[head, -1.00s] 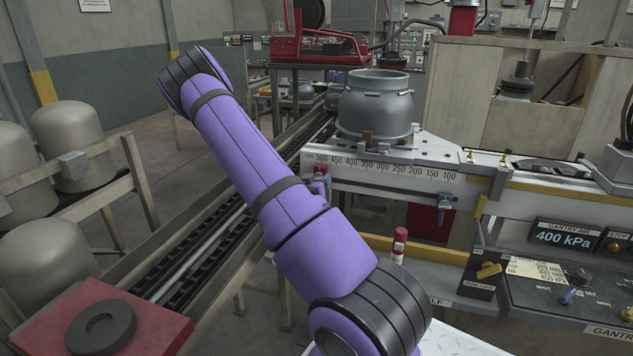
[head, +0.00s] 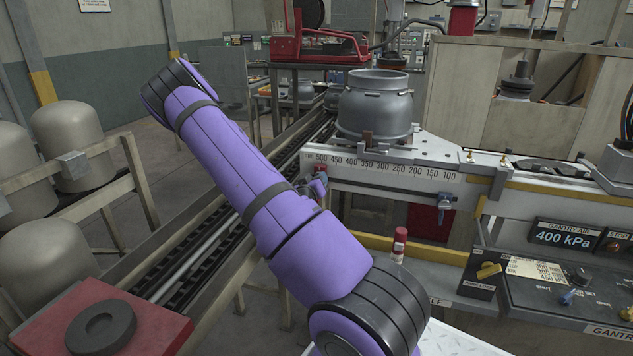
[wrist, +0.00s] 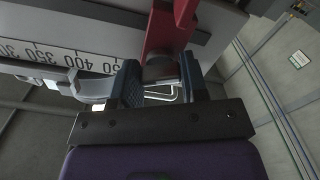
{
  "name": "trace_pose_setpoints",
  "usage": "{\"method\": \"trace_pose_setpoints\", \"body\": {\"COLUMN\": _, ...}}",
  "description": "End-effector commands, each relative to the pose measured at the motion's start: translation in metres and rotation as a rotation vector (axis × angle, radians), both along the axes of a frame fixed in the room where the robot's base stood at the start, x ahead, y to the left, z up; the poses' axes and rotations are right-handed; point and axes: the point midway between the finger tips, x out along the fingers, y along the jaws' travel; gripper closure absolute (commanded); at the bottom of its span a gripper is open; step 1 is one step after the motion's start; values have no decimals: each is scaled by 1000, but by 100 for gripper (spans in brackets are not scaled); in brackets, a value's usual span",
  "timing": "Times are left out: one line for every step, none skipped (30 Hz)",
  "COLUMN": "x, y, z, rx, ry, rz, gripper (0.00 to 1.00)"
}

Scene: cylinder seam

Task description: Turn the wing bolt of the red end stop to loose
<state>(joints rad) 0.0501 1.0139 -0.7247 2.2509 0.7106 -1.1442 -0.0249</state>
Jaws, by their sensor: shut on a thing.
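In the head view the red end stop (head: 320,174) shows at the rail's left end, just past my arm. My gripper (wrist: 160,86) is right below it, its two blue-padded fingers shut on the grey wing bolt (wrist: 160,70). The bolt is partly hidden between the fingers, so its exact angle is hard to tell. In the head view my purple arm hides most of the gripper.
The scale rail (head: 395,174) runs right from the stop, with a second clamp with a blue wing bolt (head: 445,202) farther along. A grey cylinder body (head: 375,105) stands above the rail.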

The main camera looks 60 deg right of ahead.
Motion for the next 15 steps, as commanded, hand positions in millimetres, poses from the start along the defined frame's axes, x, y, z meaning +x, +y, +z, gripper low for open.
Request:
{"method": "trace_pose_setpoints", "body": {"x": 1, "y": 1, "z": 0, "rx": -14, "ry": 44, "rz": 3, "gripper": 83}}
{"method": "trace_pose_setpoints", "body": {"x": 0, "y": 1, "z": 0, "rx": -22, "ry": 72, "rz": 2, "gripper": 83}}
{"method": "trace_pose_setpoints", "body": {"x": 1, "y": 1, "z": 0, "rx": -32, "ry": 108, "rz": 3, "gripper": 83}}
{"method": "trace_pose_setpoints", "body": {"x": 1, "y": 1, "z": 0, "rx": -40, "ry": 136, "rz": 3, "gripper": 83}}
{"method": "trace_pose_setpoints", "body": {"x": 0, "y": 1, "z": 0, "rx": -49, "ry": 164, "rz": 2, "gripper": 83}}
{"method": "trace_pose_setpoints", "body": {"x": 0, "y": 1, "z": 0, "rx": -59, "ry": 200, "rz": 2, "gripper": 83}}
{"method": "trace_pose_setpoints", "body": {"x": 1, "y": 1, "z": 0, "rx": -67, "ry": 227, "rz": 3, "gripper": 83}}
{"method": "trace_pose_setpoints", "body": {"x": 0, "y": 1, "z": 0, "rx": -75, "ry": 256, "rz": 3, "gripper": 83}}
{"method": "trace_pose_setpoints", "body": {"x": 0, "y": 1, "z": 0, "rx": -86, "ry": 293, "rz": 2, "gripper": 83}}
{"method": "trace_pose_setpoints", "body": {"x": 0, "y": 1, "z": 0, "rx": -93, "ry": 319, "rz": 2, "gripper": 83}}
{"method": "trace_pose_setpoints", "body": {"x": 0, "y": 1, "z": 0, "rx": -102, "ry": 346, "rz": 2, "gripper": 83}}
{"method": "trace_pose_setpoints", "body": {"x": 0, "y": 1, "z": 0, "rx": -112, "ry": 384, "rz": 3, "gripper": 83}}
{"method": "trace_pose_setpoints", "body": {"x": 0, "y": 1, "z": 0, "rx": -120, "ry": 411, "rz": 3, "gripper": 83}}
{"method": "trace_pose_setpoints", "body": {"x": 0, "y": 1, "z": 0, "rx": -129, "ry": 438, "rz": 2, "gripper": 83}}
{"method": "trace_pose_setpoints", "body": {"x": 0, "y": 1, "z": 0, "rx": -139, "ry": 475, "rz": 3, "gripper": 83}}
